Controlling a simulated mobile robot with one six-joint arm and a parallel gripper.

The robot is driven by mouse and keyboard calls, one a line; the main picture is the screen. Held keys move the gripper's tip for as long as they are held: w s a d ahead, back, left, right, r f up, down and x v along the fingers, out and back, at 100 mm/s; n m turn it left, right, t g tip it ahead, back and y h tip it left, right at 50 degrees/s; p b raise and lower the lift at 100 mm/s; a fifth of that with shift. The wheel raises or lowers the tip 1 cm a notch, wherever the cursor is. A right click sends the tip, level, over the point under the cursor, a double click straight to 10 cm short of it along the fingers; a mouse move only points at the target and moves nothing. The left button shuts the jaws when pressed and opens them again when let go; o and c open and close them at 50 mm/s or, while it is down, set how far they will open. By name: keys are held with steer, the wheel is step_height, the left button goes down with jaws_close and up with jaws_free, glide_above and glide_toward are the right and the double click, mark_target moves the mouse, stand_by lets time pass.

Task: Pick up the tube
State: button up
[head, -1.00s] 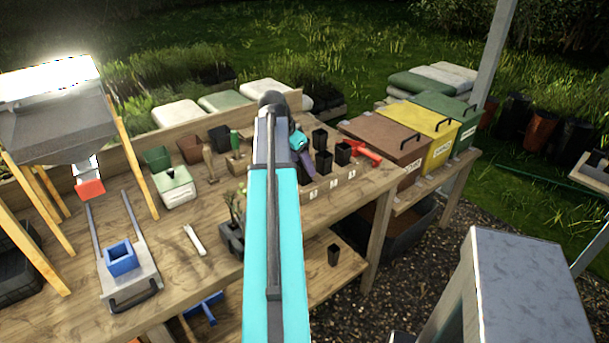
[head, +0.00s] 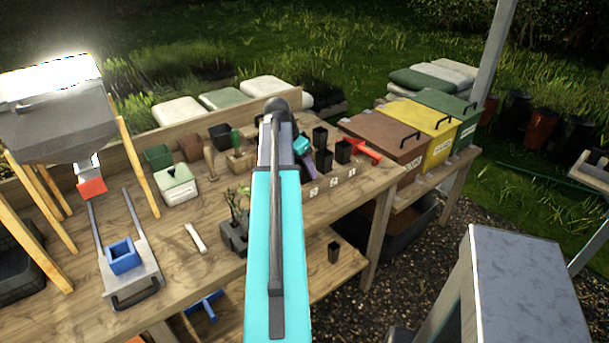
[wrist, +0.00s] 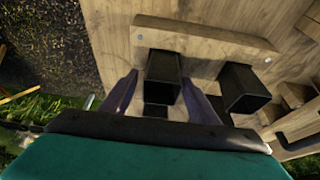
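Black square tubes stand by a wooden strip on the bench. In the wrist view one tube (wrist: 163,72) lies between the purple fingers of my gripper (wrist: 162,98). The fingers are apart, with a gap on the left side; whether the right finger touches the tube I cannot tell. A second tube (wrist: 243,88) is to the right, outside the fingers. In the head view, the gripper (head: 308,160) is beside several black tubes (head: 324,164), partly hidden by my arm.
The wooden strip (wrist: 205,38) lies just beyond the tubes. A red tool (head: 362,150) is right of them. Brown, yellow and green bins (head: 383,142) stand at the right.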

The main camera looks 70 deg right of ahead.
steer(key=c, duration=0.9)
steer(key=shift+o, duration=0.2)
steer(key=shift+r, duration=0.15)
step_height(320, 180, up, 10)
steer(key=b, duration=0.2)
stand_by(0.4)
